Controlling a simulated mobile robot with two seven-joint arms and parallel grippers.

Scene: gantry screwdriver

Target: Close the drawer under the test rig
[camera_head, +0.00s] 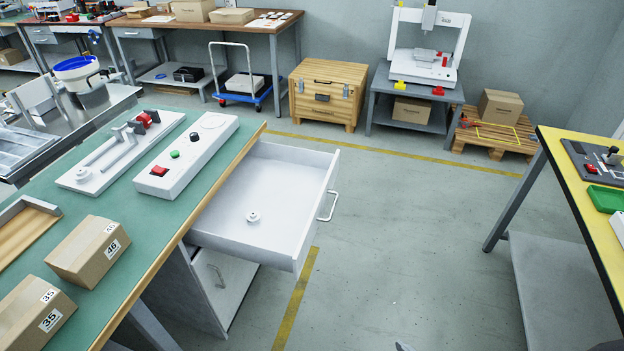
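The drawer (290,171) under the green-topped bench is pulled far out to the right. It is white and shallow, with a bar handle (328,207) on its front. A small round white part (252,217) lies inside on the drawer floor. The test rig seems to be the white panel (188,157) with green, black and red controls on the bench above; a second white panel (121,149) with rods lies beside it. Neither gripper shows clearly. Only a small grey tip and a dark piece show at the bottom edge, too cropped to identify.
Two cardboard boxes (88,251) sit on the green bench (130,205). The floor (410,230) right of the drawer is clear up to the yellow-topped table (568,172). A wooden chest (326,92) stands behind.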

